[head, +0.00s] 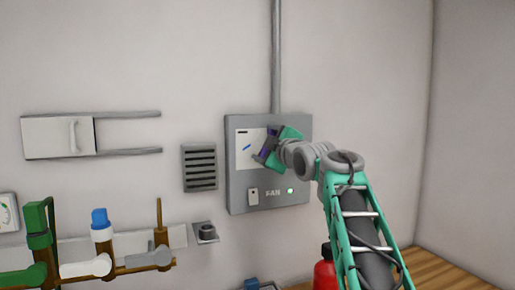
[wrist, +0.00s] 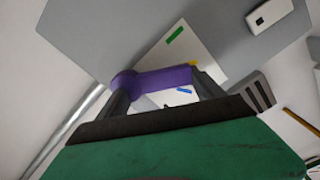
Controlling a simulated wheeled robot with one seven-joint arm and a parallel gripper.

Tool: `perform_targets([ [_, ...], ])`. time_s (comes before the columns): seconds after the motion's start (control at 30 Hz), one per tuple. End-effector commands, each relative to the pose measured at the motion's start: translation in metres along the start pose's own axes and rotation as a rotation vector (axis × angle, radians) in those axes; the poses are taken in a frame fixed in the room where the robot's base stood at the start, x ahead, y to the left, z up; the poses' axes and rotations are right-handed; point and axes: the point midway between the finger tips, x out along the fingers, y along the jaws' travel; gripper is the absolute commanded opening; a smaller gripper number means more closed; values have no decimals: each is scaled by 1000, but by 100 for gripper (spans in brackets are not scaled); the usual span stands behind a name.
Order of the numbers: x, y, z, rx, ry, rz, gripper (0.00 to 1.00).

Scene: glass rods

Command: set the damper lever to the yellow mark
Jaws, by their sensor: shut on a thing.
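The damper lever is a purple bar (wrist: 160,79) on a pale plate (wrist: 205,62) of the grey fan box (head: 300,130). In the wrist view its round hub is at the left and its free end points right. The yellow mark (wrist: 193,64) shows right at that end, partly covered. A green mark (wrist: 174,35) and a blue mark (wrist: 184,91) lie on either side of the lever. My gripper (head: 268,150) is shut on the lever, with its two dark fingers showing in the wrist view. The arm hides part of the plate in the head view.
A switch (head: 253,196) and a lit green lamp (head: 290,190) sit low on the box. A vent (head: 200,167) is to its left, with valves and pipes (head: 100,250) below. A red cylinder (head: 324,272) stands beneath my arm.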

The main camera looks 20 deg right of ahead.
Motion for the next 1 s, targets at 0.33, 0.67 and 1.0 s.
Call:
perform_targets([
  [0.33, -1, 2, 3, -15, -3, 1, 4],
  [0.67, -1, 2, 4, -14, -4, 2, 93],
  [1.0, -2, 2, 4, -14, -5, 3, 99],
])
